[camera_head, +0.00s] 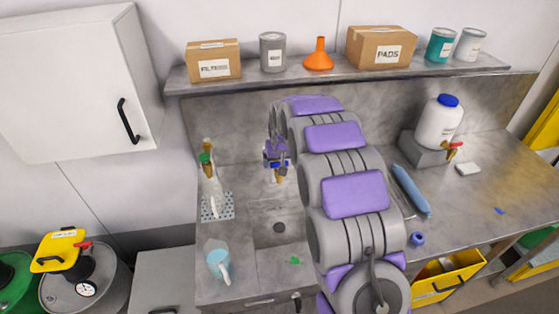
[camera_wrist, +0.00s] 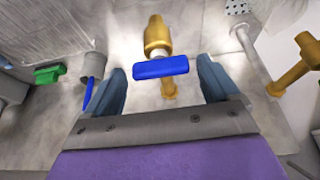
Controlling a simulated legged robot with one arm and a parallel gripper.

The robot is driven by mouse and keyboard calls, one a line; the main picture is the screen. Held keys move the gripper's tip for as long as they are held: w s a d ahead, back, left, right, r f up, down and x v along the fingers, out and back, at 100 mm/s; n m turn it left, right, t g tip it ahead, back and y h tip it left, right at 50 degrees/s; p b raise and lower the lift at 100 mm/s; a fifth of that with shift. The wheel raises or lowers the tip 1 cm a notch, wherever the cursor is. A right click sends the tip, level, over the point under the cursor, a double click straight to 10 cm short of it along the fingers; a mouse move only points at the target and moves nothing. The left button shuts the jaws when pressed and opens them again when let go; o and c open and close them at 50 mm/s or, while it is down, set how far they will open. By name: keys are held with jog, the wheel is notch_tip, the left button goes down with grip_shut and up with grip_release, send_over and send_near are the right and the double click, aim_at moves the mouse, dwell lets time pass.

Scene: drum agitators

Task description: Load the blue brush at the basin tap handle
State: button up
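The blue tap handle (camera_wrist: 160,67) is a short bar on a brass tap (camera_wrist: 157,35) and lies between the fingertips of my gripper (camera_wrist: 160,80) in the wrist view. The fingers are apart, with a visible gap on each side of the bar. In the head view my gripper (camera_head: 277,158) is over the back of the basin (camera_head: 280,228), near brass parts, partly hidden by my arm. I see no clear blue brush. A thin blue piece (camera_wrist: 88,92) shows beside the left finger, and a long blue object (camera_head: 411,190) lies on the right counter; I cannot tell what either is.
A perforated mat (camera_head: 217,207) with a white object is to the left. The shelf (camera_head: 345,77) above carries boxes, cans and an orange funnel (camera_head: 319,57).

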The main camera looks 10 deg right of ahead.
jog(key=c, duration=0.9)
jog(key=shift+n+y+b, duration=0.55)
jog(key=shift+n+y, duration=0.15)
jog(key=shift+n, duration=1)
jog(key=o, duration=1)
jog(key=shift+o, duration=0.2)
jog(key=v, duration=1.7)
jog(key=shift+r, duration=0.2)
jog(key=shift+w, duration=0.1)
